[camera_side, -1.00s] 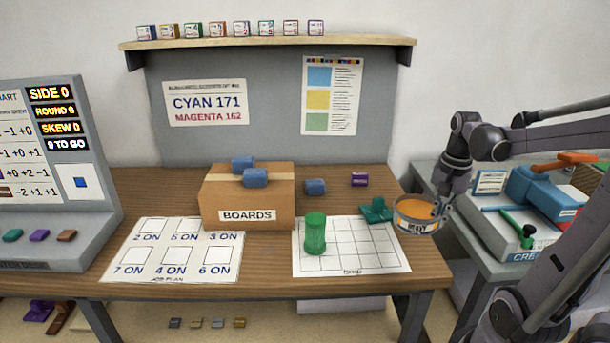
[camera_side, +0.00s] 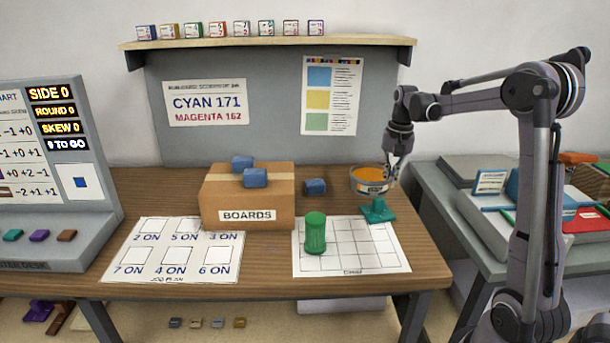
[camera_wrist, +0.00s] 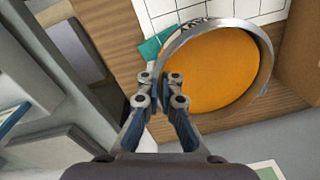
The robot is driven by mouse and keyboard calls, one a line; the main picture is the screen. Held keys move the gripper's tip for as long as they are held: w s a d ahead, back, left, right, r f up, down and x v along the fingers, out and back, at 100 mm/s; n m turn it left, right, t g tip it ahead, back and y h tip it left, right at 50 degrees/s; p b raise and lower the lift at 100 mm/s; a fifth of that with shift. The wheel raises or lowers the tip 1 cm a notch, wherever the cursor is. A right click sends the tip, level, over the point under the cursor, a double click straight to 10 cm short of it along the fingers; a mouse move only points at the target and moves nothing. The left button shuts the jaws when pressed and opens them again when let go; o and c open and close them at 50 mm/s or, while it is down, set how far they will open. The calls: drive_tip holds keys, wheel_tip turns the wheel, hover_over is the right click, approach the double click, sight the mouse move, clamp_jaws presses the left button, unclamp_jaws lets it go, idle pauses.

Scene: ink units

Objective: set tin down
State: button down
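The tin (camera_side: 368,186) is a round metal can with orange contents, upright over the back right of the wooden table. My gripper (camera_side: 390,175) is at its right side, shut on its rim. In the wrist view the tin (camera_wrist: 215,80) shows its orange top, and the fingertips of my gripper (camera_wrist: 160,92) pinch the near wall. I cannot tell whether the tin's base touches the table.
A teal piece (camera_side: 378,211) is close in front of the tin. A green cylinder (camera_side: 315,234) stands on the white grid sheet (camera_side: 350,262). A blue block (camera_side: 315,187) and the boards box (camera_side: 215,208) are to the left. A side table (camera_side: 460,215) is at right.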

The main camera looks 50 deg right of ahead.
drive_tip(key=w+a+f, duration=0.2)
drive_tip(key=w, duration=0.1)
drive_tip(key=w+a+f, duration=0.2)
drive_tip(key=w, duration=0.1)
drive_tip(key=w+a+f, duration=0.2)
drive_tip(key=w, duration=0.1)
drive_tip(key=shift+w+a+f, duration=0.2)
drive_tip(key=shift+w+f, duration=0.1)
drive_tip(key=shift+f, duration=2.1)
drive_tip(key=shift+f, duration=0.15)
drive_tip(key=c, duration=1.5)
unclamp_jaws()
